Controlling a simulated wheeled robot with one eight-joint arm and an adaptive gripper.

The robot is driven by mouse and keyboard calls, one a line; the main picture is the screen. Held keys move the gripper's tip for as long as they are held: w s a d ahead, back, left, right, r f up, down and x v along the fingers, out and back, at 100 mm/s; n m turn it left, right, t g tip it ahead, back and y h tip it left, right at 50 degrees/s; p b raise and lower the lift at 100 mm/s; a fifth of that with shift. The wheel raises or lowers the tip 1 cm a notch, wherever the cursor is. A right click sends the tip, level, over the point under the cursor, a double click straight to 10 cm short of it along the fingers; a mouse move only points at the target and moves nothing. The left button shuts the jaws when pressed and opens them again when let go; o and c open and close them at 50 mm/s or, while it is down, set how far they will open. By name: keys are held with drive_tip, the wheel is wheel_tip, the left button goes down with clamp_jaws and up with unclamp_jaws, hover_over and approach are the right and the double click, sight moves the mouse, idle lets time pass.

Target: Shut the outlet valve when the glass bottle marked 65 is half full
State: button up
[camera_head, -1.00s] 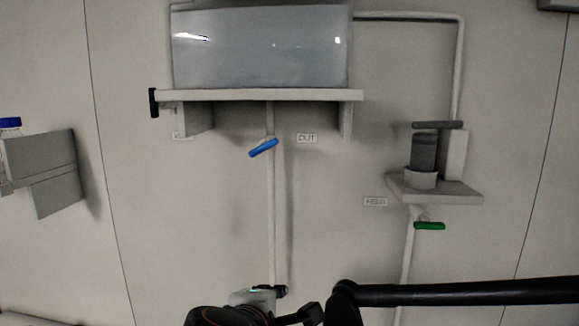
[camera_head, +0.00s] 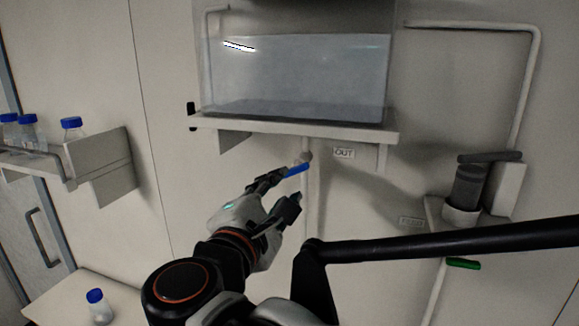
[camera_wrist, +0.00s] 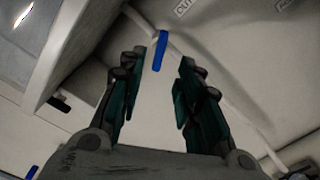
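The outlet valve's blue handle (camera_head: 297,170) sits on the pipe below the tank, beside the OUT label (camera_head: 344,153). It slants up to the right in the head view. My gripper (camera_head: 287,187) is open just in front and to the left of it. In the wrist view the blue handle (camera_wrist: 160,50) shows between and beyond the open fingertips (camera_wrist: 163,68), with no clear contact. Blue-capped glass bottles stand on the left shelf, and one bottle (camera_head: 99,307) stands on the lower-left surface. No number 65 is readable. The outlet pipe's lower end is hidden by my arm.
The clear tank (camera_head: 295,75) rests on a wall shelf (camera_head: 290,126) above the valve. At right are a small bracket with a dark cylinder (camera_head: 467,186) and a green valve handle (camera_head: 463,264). A left shelf (camera_head: 100,165) holds several bottles. The wall between is clear.

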sight(294, 172)
drive_tip(key=p+x, duration=0.1)
drive_tip(key=x, duration=0.9)
drive_tip(key=shift+f+p, duration=0.1)
drive_tip(key=shift+p, duration=0.2)
clamp_jaws()
